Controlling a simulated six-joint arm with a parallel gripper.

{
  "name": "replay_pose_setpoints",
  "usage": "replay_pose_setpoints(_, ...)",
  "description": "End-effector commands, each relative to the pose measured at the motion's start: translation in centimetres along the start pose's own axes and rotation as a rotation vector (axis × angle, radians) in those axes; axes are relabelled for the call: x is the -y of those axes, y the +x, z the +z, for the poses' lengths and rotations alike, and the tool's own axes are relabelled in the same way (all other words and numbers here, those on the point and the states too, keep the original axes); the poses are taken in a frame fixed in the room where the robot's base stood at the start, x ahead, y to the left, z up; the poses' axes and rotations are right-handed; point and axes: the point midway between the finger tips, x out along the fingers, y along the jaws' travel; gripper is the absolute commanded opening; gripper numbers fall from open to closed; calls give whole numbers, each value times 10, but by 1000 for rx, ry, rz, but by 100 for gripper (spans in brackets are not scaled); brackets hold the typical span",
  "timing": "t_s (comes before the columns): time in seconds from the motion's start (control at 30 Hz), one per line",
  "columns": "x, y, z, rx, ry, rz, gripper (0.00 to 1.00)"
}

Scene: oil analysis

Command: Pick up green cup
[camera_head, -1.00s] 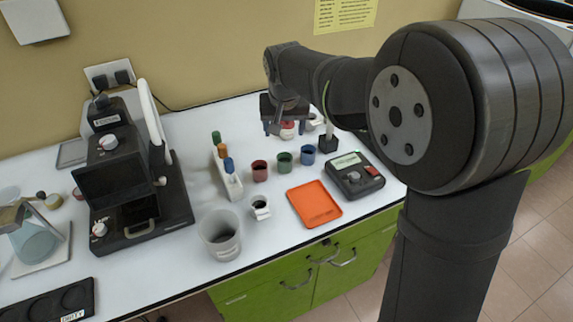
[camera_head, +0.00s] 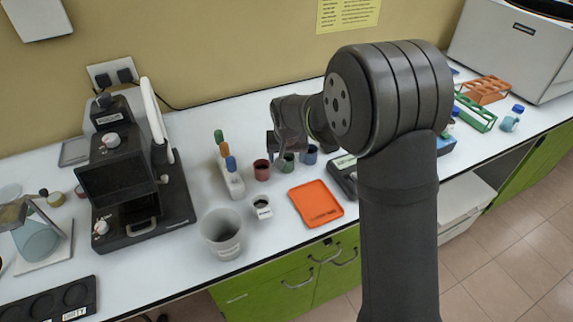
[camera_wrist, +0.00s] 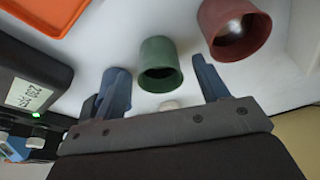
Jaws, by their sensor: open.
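The green cup (camera_wrist: 160,62) stands on the white bench and shows in the wrist view between the two blue-grey fingers of my gripper (camera_wrist: 157,68). The fingers are open, with a gap between them and the cup in the picture. In the head view the green cup (camera_head: 287,161) is partly hidden by my gripper (camera_head: 280,150), which is over it. I cannot tell the exact height of the fingertips above the cup.
The red cup (camera_head: 261,170) stands close on the left and the blue cup (camera_head: 309,155) on the right. An orange tray (camera_head: 316,204) lies in front. A black device (camera_head: 344,172) is on the right, partly behind my arm. A rack with coloured-capped bottles (camera_head: 231,181) is at left.

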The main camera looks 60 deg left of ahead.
Motion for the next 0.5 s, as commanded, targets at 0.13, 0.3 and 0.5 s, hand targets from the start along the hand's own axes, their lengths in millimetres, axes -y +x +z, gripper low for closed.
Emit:
replay_pose_setpoints(0.13,0,19,0,1,0,0,67)
replay_pose_setpoints(0.3,0,20,0,-1,0,0,67)
replay_pose_setpoints(0.5,0,20,0,-1,0,0,40)
